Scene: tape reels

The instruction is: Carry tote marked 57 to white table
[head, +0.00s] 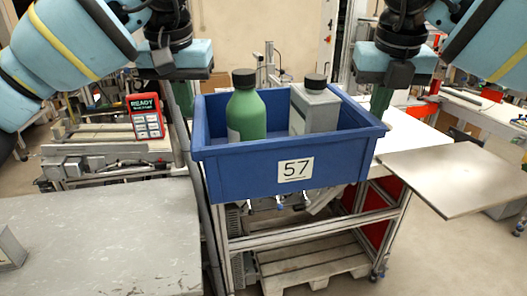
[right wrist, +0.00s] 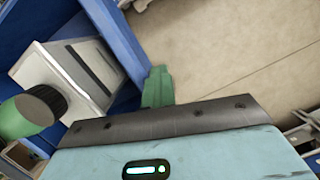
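The blue tote (head: 235,180) marked 57 is upright in the middle of the head view. It holds a green bottle (head: 246,112) and a grey bottle (head: 314,112), both with black caps. My left gripper (head: 183,97) is at the tote's left end and my right gripper (head: 381,100) at its right end, with green fingers at the walls. In the right wrist view, a green finger (right wrist: 158,88) meets the tote's blue wall (right wrist: 117,38). The fingertips are partly hidden. A white tabletop (head: 412,134) shows behind the tote's right end.
A grey-white worktop (head: 100,240) fills the lower left, with a small grey block (head: 8,250) at its edge. A pale board (head: 458,175) juts out at the right. A wooden pallet (head: 312,262) lies below the tote. A red-framed device reading READY (head: 146,116) stands behind at the left.

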